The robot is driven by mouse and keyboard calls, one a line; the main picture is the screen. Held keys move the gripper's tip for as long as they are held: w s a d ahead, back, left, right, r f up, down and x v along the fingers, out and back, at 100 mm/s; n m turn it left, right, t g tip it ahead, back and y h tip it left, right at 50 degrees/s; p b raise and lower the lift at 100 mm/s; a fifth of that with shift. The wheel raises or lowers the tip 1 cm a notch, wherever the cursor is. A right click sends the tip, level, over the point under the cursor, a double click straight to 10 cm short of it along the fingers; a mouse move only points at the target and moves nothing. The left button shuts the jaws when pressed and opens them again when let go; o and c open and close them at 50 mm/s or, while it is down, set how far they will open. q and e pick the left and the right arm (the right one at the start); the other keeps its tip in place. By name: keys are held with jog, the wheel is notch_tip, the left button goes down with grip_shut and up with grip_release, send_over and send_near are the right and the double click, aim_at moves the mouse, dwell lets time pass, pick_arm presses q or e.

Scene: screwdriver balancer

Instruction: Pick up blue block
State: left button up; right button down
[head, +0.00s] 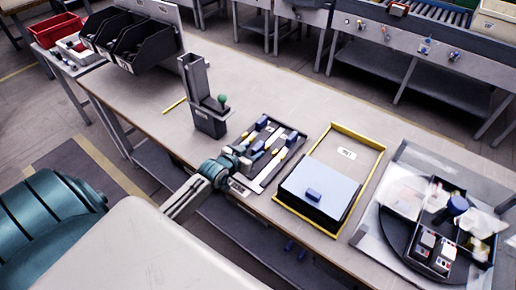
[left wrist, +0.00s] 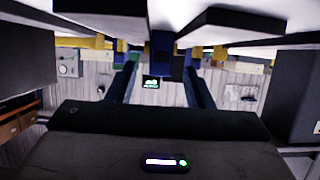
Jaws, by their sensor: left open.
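Several blue blocks, one of them in the head view at the tray's back (head: 261,122), sit in the dark tray (head: 299,134) with yellow pieces and white strips. My right gripper is in neither view.
A grey upright holder (head: 208,118) with a green knob stands behind the tray. A yellow-edged frame (head: 372,160) holds the pale plate (head: 335,185). A round turntable (head: 398,240) with boxes is at right. Black bins (head: 140,40) stand at the back left. The bench's middle back is clear.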

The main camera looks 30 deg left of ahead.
pick_arm(q)
jog(key=shift+x, duration=1.5)
jog(key=shift+s, duration=0.15)
jog(key=shift+c, duration=0.7)
grip_shut()
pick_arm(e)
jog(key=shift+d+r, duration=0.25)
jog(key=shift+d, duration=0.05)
pick_arm(q)
jog(key=shift+r, duration=0.15)
